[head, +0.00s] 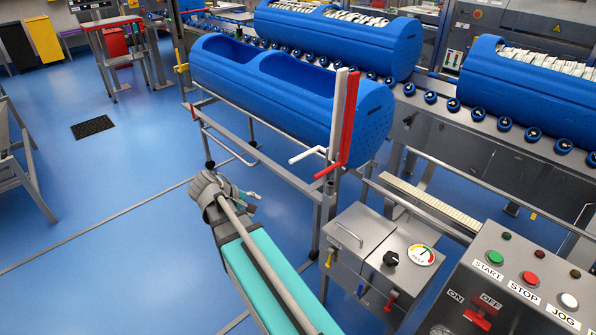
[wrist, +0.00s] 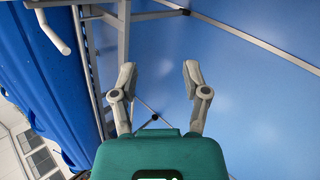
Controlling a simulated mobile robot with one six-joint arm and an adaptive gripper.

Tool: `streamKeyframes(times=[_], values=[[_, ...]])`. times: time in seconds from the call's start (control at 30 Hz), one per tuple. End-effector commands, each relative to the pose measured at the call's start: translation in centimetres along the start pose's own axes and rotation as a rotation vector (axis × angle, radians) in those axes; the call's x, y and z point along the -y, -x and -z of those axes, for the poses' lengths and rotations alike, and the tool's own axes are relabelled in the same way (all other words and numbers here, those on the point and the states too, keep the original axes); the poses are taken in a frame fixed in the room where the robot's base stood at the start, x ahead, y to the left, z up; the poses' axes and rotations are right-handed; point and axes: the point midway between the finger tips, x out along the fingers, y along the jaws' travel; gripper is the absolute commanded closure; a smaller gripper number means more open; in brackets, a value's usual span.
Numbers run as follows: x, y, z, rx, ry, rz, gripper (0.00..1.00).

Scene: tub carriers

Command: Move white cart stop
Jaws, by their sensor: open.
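The white cart stop (head: 338,112) is an upright white bar with a bent handle pointing left at its foot. It stands at the near end of an empty blue tub (head: 225,85), close beside a similar red bar (head: 350,115). The white handle's bent end (wrist: 55,32) shows at the top left of the wrist view. My gripper (head: 256,196) is below and left of the handle in the head view, apart from it. In the wrist view my gripper (wrist: 158,74) is open, with nothing between its fingers.
A grey metal frame (head: 255,140) carries the blue tub. A steel box with a dial (head: 375,250) and a control panel (head: 525,280) stand at the lower right. Two filled blue tubs (head: 340,42) sit behind on rollers. Blue floor at left is mostly clear.

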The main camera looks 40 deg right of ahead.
Motion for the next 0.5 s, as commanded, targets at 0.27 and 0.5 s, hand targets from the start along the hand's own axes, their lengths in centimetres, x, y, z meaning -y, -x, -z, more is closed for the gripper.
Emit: streamKeyframes(times=[0.27,0.5], values=[[-2.0,-5.7,1.5,0.109,0.11,-0.214,0.4],[-4.1,-9.0,2.3,0.228,0.21,-0.388,0.4]])
